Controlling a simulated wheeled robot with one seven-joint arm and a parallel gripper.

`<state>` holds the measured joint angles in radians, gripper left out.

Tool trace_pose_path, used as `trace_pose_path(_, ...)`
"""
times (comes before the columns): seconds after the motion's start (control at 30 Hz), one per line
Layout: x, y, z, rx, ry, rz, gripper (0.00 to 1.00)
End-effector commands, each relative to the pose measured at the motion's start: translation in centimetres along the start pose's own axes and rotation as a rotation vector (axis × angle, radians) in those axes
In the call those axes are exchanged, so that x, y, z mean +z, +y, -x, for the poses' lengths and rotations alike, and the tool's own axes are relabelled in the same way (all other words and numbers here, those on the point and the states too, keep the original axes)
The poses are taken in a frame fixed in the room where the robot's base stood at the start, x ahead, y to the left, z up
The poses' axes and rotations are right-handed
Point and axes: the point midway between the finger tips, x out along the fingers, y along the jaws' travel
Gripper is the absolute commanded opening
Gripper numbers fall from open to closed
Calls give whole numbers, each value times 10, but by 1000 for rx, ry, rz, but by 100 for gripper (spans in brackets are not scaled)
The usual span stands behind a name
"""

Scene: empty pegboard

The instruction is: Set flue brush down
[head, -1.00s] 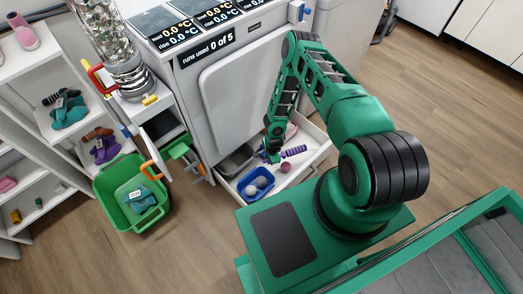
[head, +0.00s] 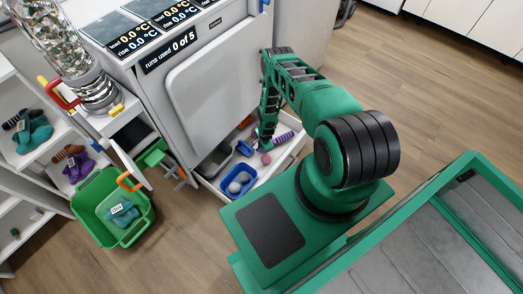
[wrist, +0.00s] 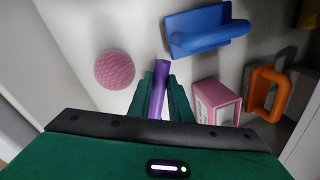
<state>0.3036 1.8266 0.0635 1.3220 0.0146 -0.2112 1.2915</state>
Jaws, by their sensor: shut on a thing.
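The flue brush, seen as a purple rod, shows in the wrist view (wrist: 160,88) between my gripper's green fingers (wrist: 160,96). My gripper is shut on it. In the head view the purple brush (head: 284,138) lies over the open white drawer (head: 292,155), beside my gripper (head: 257,143). I cannot tell whether the brush touches the drawer floor. My palm hides its near end in the wrist view.
A pink ball (wrist: 115,69), a blue handled tool (wrist: 205,30), a pink box (wrist: 215,102) and an orange handle (wrist: 268,92) surround the gripper. A green bin (head: 80,205) stands at left.

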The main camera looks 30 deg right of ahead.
Motion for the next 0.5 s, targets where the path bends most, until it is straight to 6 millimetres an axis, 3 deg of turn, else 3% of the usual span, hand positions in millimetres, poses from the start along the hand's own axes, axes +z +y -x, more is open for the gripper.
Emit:
trace_pose_path(0.2,0,3,-19,-2,0,1,0)
trace_pose_path(0.5,1,4,-20,-1,0,0,0)
